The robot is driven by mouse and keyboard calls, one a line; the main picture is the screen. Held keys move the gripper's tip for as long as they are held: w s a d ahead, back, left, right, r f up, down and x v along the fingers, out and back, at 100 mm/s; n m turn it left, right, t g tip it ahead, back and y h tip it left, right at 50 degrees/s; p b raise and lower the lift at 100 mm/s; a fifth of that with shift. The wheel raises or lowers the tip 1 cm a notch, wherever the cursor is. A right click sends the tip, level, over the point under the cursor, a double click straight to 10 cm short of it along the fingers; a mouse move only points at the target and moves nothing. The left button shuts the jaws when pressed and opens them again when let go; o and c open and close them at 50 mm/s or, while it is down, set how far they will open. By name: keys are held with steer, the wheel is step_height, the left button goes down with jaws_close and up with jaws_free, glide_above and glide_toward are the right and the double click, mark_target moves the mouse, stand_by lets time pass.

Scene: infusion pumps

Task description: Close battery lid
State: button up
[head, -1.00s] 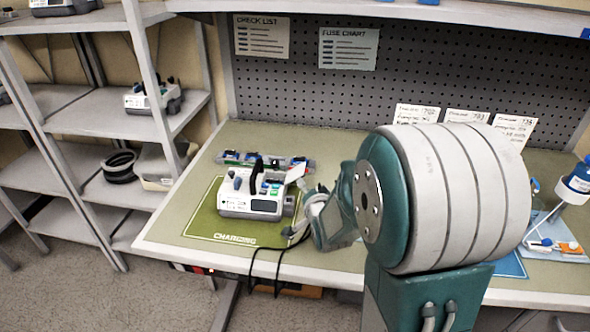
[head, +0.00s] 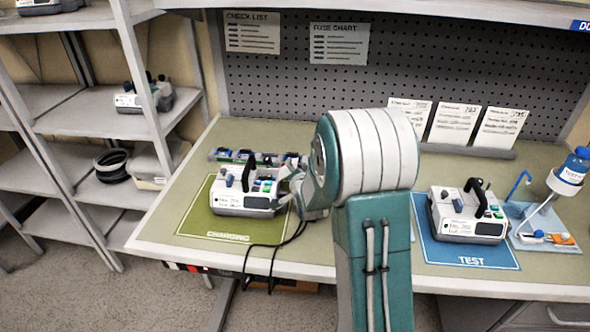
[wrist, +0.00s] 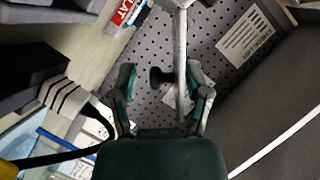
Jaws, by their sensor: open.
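A white and grey infusion pump (head: 240,203) with a black handle stands on the green charging mat (head: 205,230) in the head view. My gripper (head: 292,187) is at the pump's right side, close to its casing; I cannot tell whether it touches. In the wrist view my gripper (wrist: 160,72) has its two fingers spread apart. A thin pale strip (wrist: 184,60) and a dark knob show between or beyond the fingers; I cannot tell whether the strip is the battery lid edge-on. The lid is not clearly visible in the head view, where my arm covers that side.
A tray of batteries (head: 255,157) lies behind the pump. A black cable (head: 272,262) hangs over the table's front edge. A second pump (head: 467,216) stands on the blue test mat (head: 470,257) at right, beside a stand with a blue-capped bottle (head: 573,167). Pegboard rises behind.

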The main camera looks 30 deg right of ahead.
mark_target(284, 171)
steer(key=shift+c, duration=0.3)
steer(key=shift+a, duration=0.1)
jaws_close()
steer(key=n+g, duration=0.1)
steer(key=a+r+n+h, duration=0.1)
steer(key=n, duration=0.1)
steer(key=shift+w+r+g, duration=0.2)
steer(key=shift+w+g, duration=0.1)
steer(key=shift+g, duration=0.1)
steer(key=n+h, duration=0.1)
steer(key=w+a+r+n+g, duration=0.1)
steer(key=n, duration=0.1)
steer(key=shift+a+h, duration=0.3)
steer(key=shift+h, duration=0.1)
steer(key=n+h, duration=0.1)
steer(key=w+a+n+g+h, duration=0.1)
steer(key=shift+a+r+n, duration=0.1)
steer(key=shift+a+n, duration=0.15)
steer(key=shift+n, duration=0.15)
steer(key=shift+w+a+n+g+h, duration=0.25)
steer(key=shift+a+n+h, duration=0.2)
steer(key=shift+n, duration=0.25)
steer(key=shift+w+a+n+g+h, duration=0.25)
steer(key=shift+n+h, duration=0.2)
steer(key=shift+n, duration=0.25)
steer(key=shift+o, duration=0.3)
jaws_free()
